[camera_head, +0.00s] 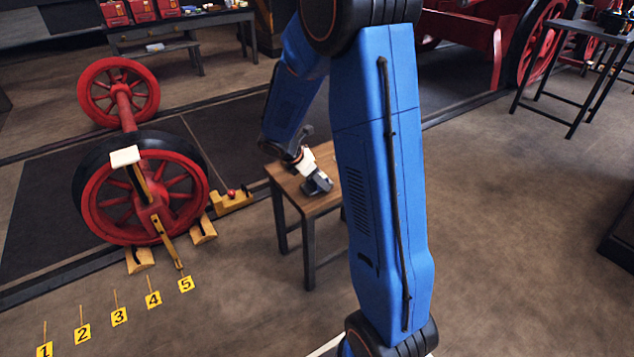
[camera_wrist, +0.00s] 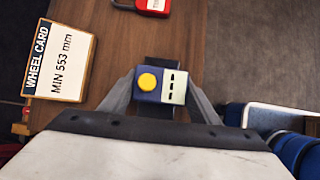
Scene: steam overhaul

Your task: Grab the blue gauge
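The blue gauge (camera_wrist: 148,93) shows in the wrist view as a small dark-blue block. It has a round yellow button and a pale panel with dark marks. It lies over the wooden table top, between the two fingers of my gripper (camera_wrist: 161,88). The fingertips flank it closely on both sides; whether they press on it is not clear. In the head view my gripper (camera_head: 318,184) is low at the small wooden table (camera_head: 318,200), and the gauge cannot be made out there.
A red wheelset (camera_head: 142,195) stands left of the table, with numbered yellow markers (camera_head: 118,316) on the floor.

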